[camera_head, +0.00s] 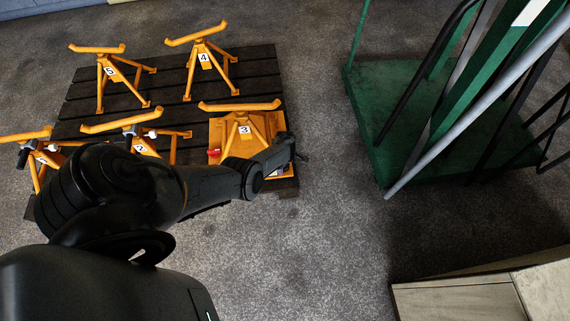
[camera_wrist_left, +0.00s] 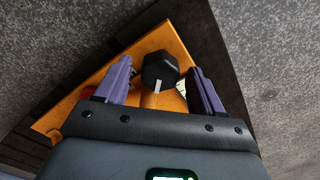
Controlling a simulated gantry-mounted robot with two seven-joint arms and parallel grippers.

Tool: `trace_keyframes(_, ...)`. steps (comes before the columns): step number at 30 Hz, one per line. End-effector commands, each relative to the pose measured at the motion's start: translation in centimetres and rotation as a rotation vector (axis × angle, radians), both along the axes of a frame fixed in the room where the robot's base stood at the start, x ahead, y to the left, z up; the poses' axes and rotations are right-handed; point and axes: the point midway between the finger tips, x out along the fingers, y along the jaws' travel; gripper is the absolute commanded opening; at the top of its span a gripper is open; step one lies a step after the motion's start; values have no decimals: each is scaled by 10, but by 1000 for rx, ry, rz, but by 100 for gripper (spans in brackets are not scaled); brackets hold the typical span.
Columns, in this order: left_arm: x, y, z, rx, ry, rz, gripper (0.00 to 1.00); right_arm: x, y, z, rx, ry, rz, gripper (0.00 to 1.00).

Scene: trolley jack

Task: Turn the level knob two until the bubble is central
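A black faceted knob (camera_wrist_left: 160,70) with a pale mark shows in the left wrist view, above an orange base plate (camera_wrist_left: 180,45). My left gripper (camera_wrist_left: 160,80) is open, its two purple-grey fingers on either side of the knob, with a visible gap on each side. In the head view my left gripper (camera_head: 297,153) is at the right edge of the orange jack stand marked 3 (camera_head: 243,130); the knob is hard to make out there. A bubble cannot be made out in either view. My right gripper is not in view.
Several other orange stands, including those marked 4 (camera_head: 204,58) and 5 (camera_head: 110,72), stand on a dark slatted pallet (camera_head: 165,72). A red part (camera_head: 213,154) is at the base's left. A green trolley (camera_head: 400,120) with leaning bars stands right; grey floor lies between.

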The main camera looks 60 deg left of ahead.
Motion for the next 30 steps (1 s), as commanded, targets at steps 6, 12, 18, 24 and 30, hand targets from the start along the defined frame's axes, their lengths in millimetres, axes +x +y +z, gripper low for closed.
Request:
trace_keyframes(6,0,0,0,0,0,0,70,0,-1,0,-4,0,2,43)
trace_keyframes(12,0,0,7,0,0,0,70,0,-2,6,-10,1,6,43)
trace_keyframes(18,0,0,30,0,-1,0,70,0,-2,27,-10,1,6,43)
trace_keyframes(24,0,-1,62,0,0,0,70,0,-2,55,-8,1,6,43)
trace_keyframes(30,0,0,89,0,1,0,70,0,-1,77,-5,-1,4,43)
